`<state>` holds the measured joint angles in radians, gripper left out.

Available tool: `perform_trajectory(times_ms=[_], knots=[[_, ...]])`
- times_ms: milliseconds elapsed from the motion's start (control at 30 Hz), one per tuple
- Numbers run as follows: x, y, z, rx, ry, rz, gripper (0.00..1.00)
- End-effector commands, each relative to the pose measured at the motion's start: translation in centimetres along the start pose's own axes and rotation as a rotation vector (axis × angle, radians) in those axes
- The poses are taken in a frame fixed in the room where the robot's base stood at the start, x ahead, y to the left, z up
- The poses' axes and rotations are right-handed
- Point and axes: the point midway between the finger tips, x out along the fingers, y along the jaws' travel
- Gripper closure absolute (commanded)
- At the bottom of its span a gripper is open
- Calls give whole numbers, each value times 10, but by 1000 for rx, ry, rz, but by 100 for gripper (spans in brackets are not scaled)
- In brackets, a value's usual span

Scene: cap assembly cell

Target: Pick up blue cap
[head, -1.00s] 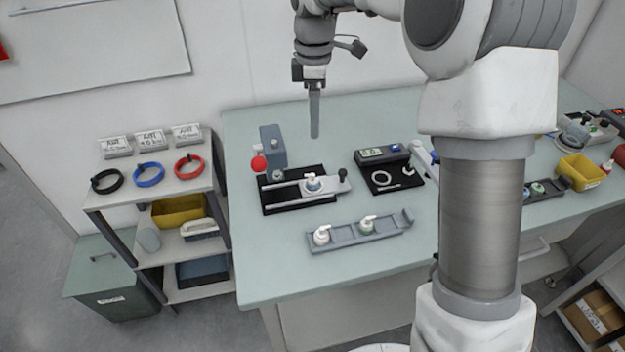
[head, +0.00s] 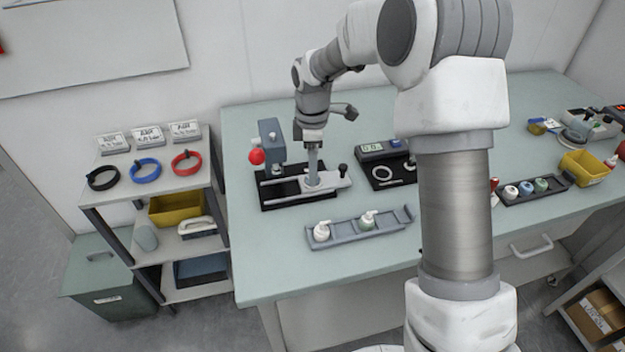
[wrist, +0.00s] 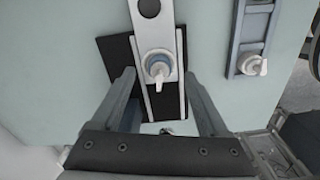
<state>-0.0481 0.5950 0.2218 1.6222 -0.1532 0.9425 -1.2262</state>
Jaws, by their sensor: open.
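A white pump-top cap with a blue collar (wrist: 158,68) sits upright on the pale slide plate of the press fixture in the wrist view. My gripper (wrist: 159,78) is open, with one finger on each side of the cap and visible gaps to it. In the head view my gripper (head: 312,180) is low over the slide plate (head: 334,180), and its fingers largely hide the cap. Whether the fingertips are at cap height is hard to tell.
The press column with a red ball knob (head: 257,157) stands just left of my gripper. A display device (head: 383,152) stands to the right. A dark tray (head: 563,187) holds several coloured-top items.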

Motion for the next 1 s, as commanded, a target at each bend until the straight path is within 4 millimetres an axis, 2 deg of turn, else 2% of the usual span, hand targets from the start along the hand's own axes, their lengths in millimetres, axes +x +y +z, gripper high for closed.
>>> perform_trajectory(times_ms=[100,367,700,1000], knots=[[13,0,0,0,0,0,22],[15,0,0,1,0,2,22],[15,0,0,1,0,1,82],[15,0,0,1,0,1,85]])
